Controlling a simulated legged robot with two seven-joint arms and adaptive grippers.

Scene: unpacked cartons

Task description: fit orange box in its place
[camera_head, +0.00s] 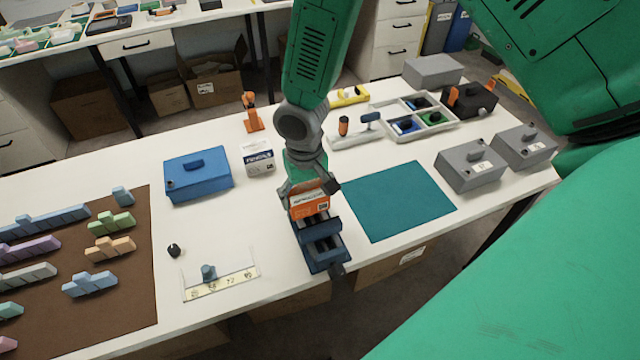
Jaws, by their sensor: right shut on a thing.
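The orange box (309,205), with a white label band, is in the middle of the camera_head view. My right gripper (312,190) comes down from above and is shut on it. A dark blue holder (328,261) with open slots stands near the table's front edge. The box is at the holder's far end, over or in its rear slot; I cannot tell whether it touches the bottom. The gripper hides the box's upper back part. My left gripper is not in view.
A teal mat (398,200) lies right of the holder. A white-and-blue carton (258,160) and a blue case (198,174) stand to the left. Grey boxes (470,168) and a divided tray (447,130) are at the right.

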